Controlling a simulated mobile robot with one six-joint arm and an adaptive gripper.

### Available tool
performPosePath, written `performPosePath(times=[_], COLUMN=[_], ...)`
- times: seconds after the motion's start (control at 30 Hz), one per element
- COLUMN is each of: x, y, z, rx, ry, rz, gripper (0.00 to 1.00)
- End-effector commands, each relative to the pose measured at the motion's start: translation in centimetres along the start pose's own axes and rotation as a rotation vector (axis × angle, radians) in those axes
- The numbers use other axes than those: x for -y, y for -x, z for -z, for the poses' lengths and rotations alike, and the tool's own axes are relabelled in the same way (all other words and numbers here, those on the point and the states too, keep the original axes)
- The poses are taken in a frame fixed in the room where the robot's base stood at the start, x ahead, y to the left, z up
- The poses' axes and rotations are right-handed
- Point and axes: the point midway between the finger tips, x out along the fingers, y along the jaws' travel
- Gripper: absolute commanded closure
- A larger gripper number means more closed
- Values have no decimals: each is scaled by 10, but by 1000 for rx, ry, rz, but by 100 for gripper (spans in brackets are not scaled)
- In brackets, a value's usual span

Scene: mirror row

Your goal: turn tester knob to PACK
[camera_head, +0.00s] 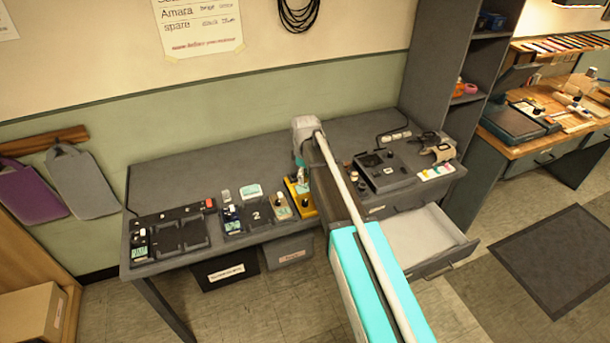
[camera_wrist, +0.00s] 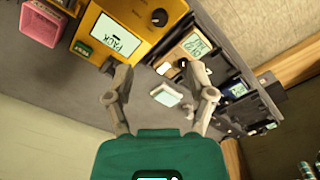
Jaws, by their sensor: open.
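The yellow tester (camera_head: 301,206) stands on the grey bench, partly hidden by my arm in the head view. In the wrist view the tester (camera_wrist: 142,52) fills the upper middle, with a black round knob (camera_wrist: 159,17) near its top edge. Its pale screen (camera_wrist: 115,38) shows rotated text that looks like PACK. The knob's pointer is too small to read. My gripper (camera_wrist: 157,72) is open and empty, its fingers apart with the tester beyond them. I cannot tell any contact. In the head view my gripper is mostly hidden behind my wrist.
A small pale block (camera_wrist: 166,95) shows between the fingers. Small devices in dark trays (camera_head: 170,232) stand to the left on the bench. A black unit (camera_head: 384,170) stands right of my arm. An open drawer (camera_head: 425,236) juts out at the bench's right front.

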Motion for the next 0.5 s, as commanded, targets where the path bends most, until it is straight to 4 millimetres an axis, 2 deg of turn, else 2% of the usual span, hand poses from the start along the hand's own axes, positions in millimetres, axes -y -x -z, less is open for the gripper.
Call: performPosePath(times=[0.03, 0.2, 0.27, 0.5], x=[0, 0, 5, 17], y=[8, 18, 10, 1], z=[0, 0, -8, -34], rx=[0, 0, 0, 0], ry=[0, 0, -28, -145], rz=[0, 0, 0, 0], gripper=[30, 30, 30, 30])
